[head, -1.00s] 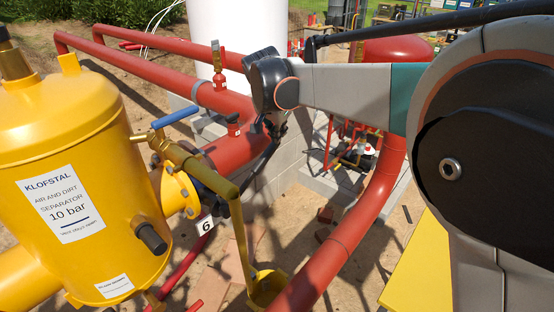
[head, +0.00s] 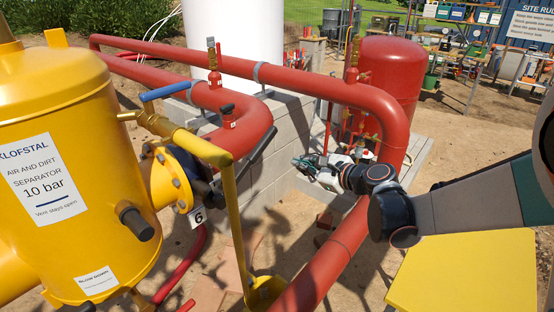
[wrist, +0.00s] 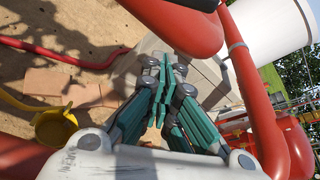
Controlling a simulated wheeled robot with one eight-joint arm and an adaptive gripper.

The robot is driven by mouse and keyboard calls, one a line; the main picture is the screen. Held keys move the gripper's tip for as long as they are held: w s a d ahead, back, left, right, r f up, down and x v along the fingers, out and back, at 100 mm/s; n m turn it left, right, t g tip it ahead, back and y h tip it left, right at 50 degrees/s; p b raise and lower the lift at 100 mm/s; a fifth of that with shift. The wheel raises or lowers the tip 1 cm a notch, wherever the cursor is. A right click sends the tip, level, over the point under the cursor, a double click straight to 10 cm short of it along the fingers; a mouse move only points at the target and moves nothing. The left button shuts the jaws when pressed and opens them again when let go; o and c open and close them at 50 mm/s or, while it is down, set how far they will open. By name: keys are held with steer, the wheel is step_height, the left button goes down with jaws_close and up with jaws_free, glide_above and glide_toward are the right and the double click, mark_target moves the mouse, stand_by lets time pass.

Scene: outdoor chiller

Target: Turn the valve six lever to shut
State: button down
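The valve six lever (head: 252,158) is a long black bar. In the head view it slants up and right from the valve beside the "6" tag (head: 198,216), in front of the red pipe bend. The valve body (head: 205,190) sits at the flange of the yellow separator. My gripper (head: 300,162) is right of the lever, apart from it, beyond the front red pipe. In the wrist view my gripper (wrist: 165,75) has its teal fingers drawn together, with nothing seen between them. I cannot pick out the lever surely in the wrist view.
The yellow separator (head: 85,160) fills the left. A blue-handled small valve (head: 168,91) sits above the lever. A yellow pipe with a cup (head: 265,292) stands below. Concrete blocks (head: 265,180) lie behind.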

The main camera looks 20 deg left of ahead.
steer(key=b+x, duration=0.3)
steer(key=x, duration=0.7)
steer(key=r, duration=0.1)
steer(key=s+r, duration=0.2)
steer(key=shift+a+r, duration=0.3)
steer(key=shift+a+r, duration=0.1)
steer(key=shift+r, duration=0.05)
